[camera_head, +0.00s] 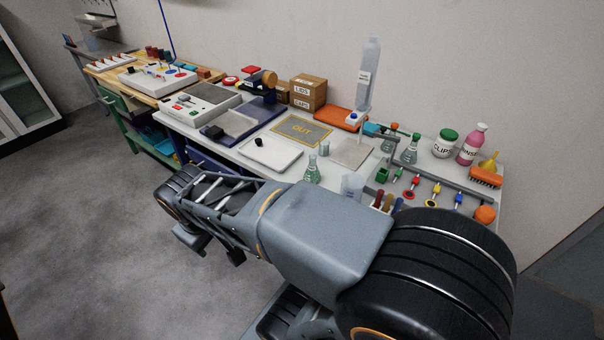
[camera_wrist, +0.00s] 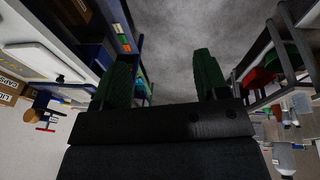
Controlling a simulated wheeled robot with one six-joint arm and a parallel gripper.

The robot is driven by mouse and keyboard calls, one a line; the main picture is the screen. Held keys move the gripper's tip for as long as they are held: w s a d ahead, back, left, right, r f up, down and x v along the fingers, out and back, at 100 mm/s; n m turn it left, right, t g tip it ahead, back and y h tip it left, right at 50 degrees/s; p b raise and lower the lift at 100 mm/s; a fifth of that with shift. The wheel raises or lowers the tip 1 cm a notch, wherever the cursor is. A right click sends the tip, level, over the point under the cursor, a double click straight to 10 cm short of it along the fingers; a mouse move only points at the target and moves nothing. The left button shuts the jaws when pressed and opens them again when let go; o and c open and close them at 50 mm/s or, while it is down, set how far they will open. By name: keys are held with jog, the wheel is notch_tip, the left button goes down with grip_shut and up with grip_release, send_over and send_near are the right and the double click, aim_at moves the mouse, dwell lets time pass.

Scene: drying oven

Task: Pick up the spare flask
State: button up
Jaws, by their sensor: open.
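Several small conical glass flasks with green liquid stand on the white bench in the head view. One flask (camera_head: 312,170) is near the front edge, beside a white tray. Two others, a flask (camera_head: 389,143) and a stoppered flask (camera_head: 409,150), stand further back on the right. No label tells me which one is the spare. My gripper (camera_wrist: 163,62) is open, with two dark green fingers apart and nothing between them in the wrist view. In the head view my arm reaches left in front of the bench, with its end away from the flasks.
The white bench carries a yellow OUT mat (camera_head: 301,130), a white tray (camera_head: 270,153), cardboard boxes (camera_head: 307,92) and a tall clear column (camera_head: 369,75). A CLIPS jar (camera_head: 444,145) and a pink bottle (camera_head: 470,147) stand at right. Open floor (camera_head: 80,240) lies left.

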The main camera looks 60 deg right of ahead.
jog(key=o, duration=0.3)
jog(key=w+d+n+g+h+p, duration=0.1)
jog(key=d, duration=0.3)
jog(key=w+d+f+n+g+h, duration=0.1)
jog(key=d+g+h, duration=0.1)
jog(key=d, duration=0.2)
jog(key=w+d+n+g+h+p, duration=0.1)
jog(key=d, duration=0.3)
jog(key=shift+f+n+p, duration=0.15)
jog(key=shift+n+p, duration=0.2)
jog(key=shift+n, duration=0.05)
jog(key=n+g+h+p, duration=0.3)
jog(key=n+g+h, duration=0.1)
jog(key=n+h, duration=0.35)
send_near(308, 169)
jog(key=shift+n, duration=0.65)
jog(key=p+x, duration=0.1)
jog(key=x, duration=0.5)
jog(key=shift+s+p, duration=0.1)
jog(key=shift+p, duration=0.25)
jog(key=shift+t+y, duration=0.25)
jog(key=shift+t, duration=0.05)
jog(key=shift+p+x, duration=0.9)
jog(key=shift+x, duration=1.4)
jog(key=shift+s+d+f, duration=0.2)
jog(key=shift+d+f, duration=0.05)
jog(key=shift+d, duration=0.35)
